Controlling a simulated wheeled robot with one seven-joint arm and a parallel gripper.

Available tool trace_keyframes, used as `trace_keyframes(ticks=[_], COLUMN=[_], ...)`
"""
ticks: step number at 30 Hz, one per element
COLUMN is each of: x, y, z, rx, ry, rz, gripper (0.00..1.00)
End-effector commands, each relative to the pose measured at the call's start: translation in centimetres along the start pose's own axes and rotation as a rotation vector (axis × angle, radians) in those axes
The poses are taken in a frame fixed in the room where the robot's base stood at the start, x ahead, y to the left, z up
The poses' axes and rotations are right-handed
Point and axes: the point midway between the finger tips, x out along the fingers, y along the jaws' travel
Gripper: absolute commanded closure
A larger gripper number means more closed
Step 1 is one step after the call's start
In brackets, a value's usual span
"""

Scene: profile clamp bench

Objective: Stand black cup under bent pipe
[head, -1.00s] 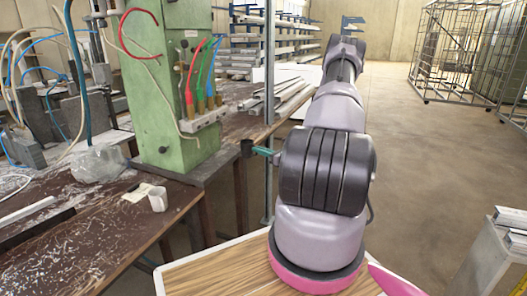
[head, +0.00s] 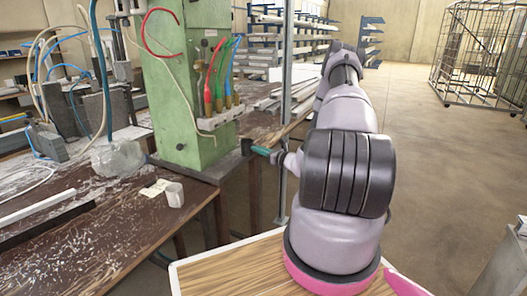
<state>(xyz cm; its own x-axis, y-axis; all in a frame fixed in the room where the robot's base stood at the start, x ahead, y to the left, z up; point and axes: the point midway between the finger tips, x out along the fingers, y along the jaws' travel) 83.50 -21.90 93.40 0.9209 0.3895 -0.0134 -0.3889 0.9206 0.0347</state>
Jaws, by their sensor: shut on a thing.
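The black cup (head: 247,147) is small and dark in the head view, at the right edge of the green machine column's base. My gripper (head: 258,150) shows green fingers that reach left to the cup and are shut on it. The cup looks roughly upright; its opening and any contact with the bench are too small to tell. A red curved tube (head: 161,10) bends on the green column, up and left of the cup. I cannot tell whether it is the bent pipe; no other clear bent pipe stands out.
The green column (head: 180,110) stands on the brown bench (head: 110,235), with coloured hoses (head: 220,80) on its front. A white cup-like piece (head: 174,194) and a clear plastic bag (head: 118,158) lie on the bench. A grey post (head: 284,130) rises behind my gripper. Open floor is at the right.

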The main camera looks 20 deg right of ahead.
Motion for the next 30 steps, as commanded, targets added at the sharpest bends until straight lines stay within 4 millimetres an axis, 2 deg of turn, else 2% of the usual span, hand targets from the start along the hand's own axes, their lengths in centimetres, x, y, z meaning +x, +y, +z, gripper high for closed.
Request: trace_keyframes(ticks=[15, 30], x=[3.8, 4.5], y=[1.0, 1.2], z=[-0.2, -0.2], rx=[-0.001, 0.0], ry=[-0.001, -0.001], rz=[0.001, 0.0], gripper=[1.0, 1.0])
